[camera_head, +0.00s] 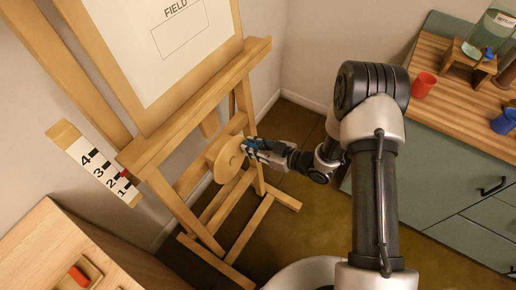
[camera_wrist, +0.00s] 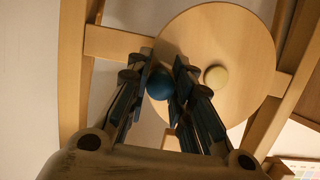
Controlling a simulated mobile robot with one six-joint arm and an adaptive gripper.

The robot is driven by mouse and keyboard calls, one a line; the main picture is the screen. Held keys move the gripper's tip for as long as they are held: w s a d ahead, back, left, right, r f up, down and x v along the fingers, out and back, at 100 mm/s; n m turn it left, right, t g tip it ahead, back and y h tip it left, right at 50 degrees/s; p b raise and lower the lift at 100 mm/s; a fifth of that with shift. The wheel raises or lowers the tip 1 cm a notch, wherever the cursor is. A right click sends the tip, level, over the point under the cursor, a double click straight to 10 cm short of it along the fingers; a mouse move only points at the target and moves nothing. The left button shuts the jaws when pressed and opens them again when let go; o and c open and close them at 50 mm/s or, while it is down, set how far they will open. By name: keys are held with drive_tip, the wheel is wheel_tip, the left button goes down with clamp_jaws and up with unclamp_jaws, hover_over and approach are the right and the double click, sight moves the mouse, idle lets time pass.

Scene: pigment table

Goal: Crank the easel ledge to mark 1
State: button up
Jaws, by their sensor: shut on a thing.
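The wooden easel (camera_head: 153,148) stands at the left with its ledge (camera_head: 205,93) across the front. A round wooden crank wheel (camera_head: 221,160) sits below the ledge; the wheel (camera_wrist: 235,60) also fills much of the wrist view, with a pale hub at its centre. My gripper (camera_head: 248,147) is shut on the blue crank knob (camera_wrist: 160,84), left of the hub in the wrist view. A white scale (camera_head: 83,150) shows marks 1 to 4, with 1 lowest. A small red pointer (camera_head: 124,173) sits close to mark 2.
A green cabinet with a wooden top (camera_head: 445,70) stands at the right, holding a red cup (camera_head: 424,85), a blue cup (camera_head: 505,122) and a jar (camera_head: 490,35). A wooden cabinet (camera_head: 45,235) is at lower left. The easel's legs surround the wheel.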

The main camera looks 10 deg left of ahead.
sight(242, 161)
drive_tip(key=shift+s+d+f+b, duration=0.1)
drive_tip(key=shift+s+f+b, duration=0.05)
drive_tip(key=shift+f+b, duration=0.9)
drive_tip(key=shift+c, duration=0.2)
drive_tip(key=shift+s+f+p, duration=0.1)
drive_tip(key=shift+f+p, duration=0.25)
drive_tip(key=shift+f, duration=0.45)
drive_tip(key=f, duration=0.1)
drive_tip(key=s+f, duration=0.1)
drive_tip(key=s, duration=0.1)
drive_tip(key=shift+a+f, duration=0.25)
drive_tip(key=shift+f, duration=0.15)
drive_tip(key=shift+r, duration=0.1)
drive_tip(key=shift+s, duration=0.1)
